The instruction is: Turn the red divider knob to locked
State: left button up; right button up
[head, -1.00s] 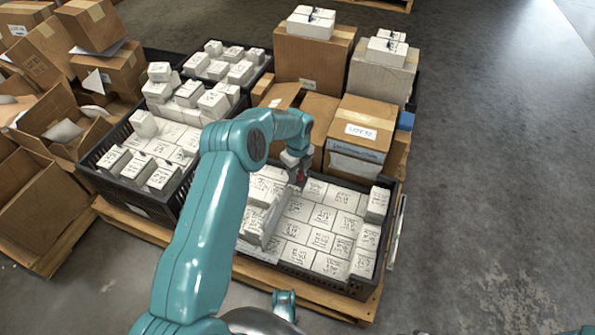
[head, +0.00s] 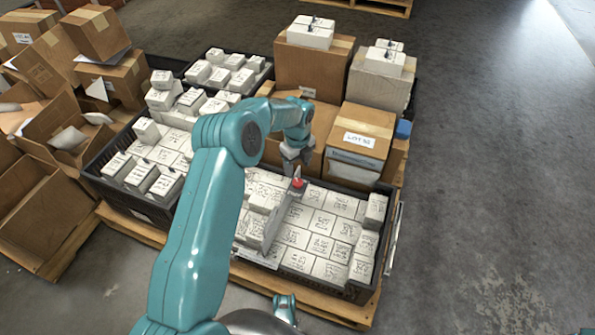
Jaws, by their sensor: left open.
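The red divider knob (head: 298,183) sits at the far upper end of a thin grey divider (head: 277,225) that stands among white boxes in the near black crate (head: 325,287). My left gripper (head: 297,170) is just above the knob, pointing down, with its jaws open. Whether a finger touches the knob is too small to tell. My left arm hides part of the crate's left side. My right gripper is not clearly in view; only a teal bit of arm shows at the bottom right corner.
White boxes (head: 325,222) fill the near crate around the divider. A cardboard carton (head: 358,138) with a label stands just behind it. A second black crate (head: 130,197) of white boxes lies to the left. Grey floor (head: 490,180) on the right is clear.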

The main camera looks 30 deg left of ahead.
pick_arm(q)
notch_tip(320, 180, up, 9)
jog(key=p, duration=0.2)
jog(key=shift+p, duration=0.3)
pick_arm(e)
jog(key=r, duration=0.3)
jog(key=shift+s+a, duration=0.3)
jog(key=shift+a, duration=0.05)
pick_arm(q)
jog(key=s+d+f+n+h, duration=0.3)
jog(key=s+d+f+n, duration=0.9)
jog(key=d, duration=0.5)
jog(key=s+d+f+n+h, duration=0.1)
jog(key=s+d+n, duration=0.2)
jog(key=s+n, duration=0.35)
jog(key=s+d+f+n, duration=0.1)
jog(key=s+d+n, duration=0.25)
jog(key=s, duration=0.65)
notch_tip(320, 180, up, 30)
jog(key=s+n+p, duration=0.1)
jog(key=p, duration=2.9)
pick_arm(e)
notch_tip(320, 180, up, 30)
jog(key=shift+s+a+f+n, duration=0.15)
jog(key=shift+s+a+n, duration=0.15)
jog(key=shift+s, duration=0.05)
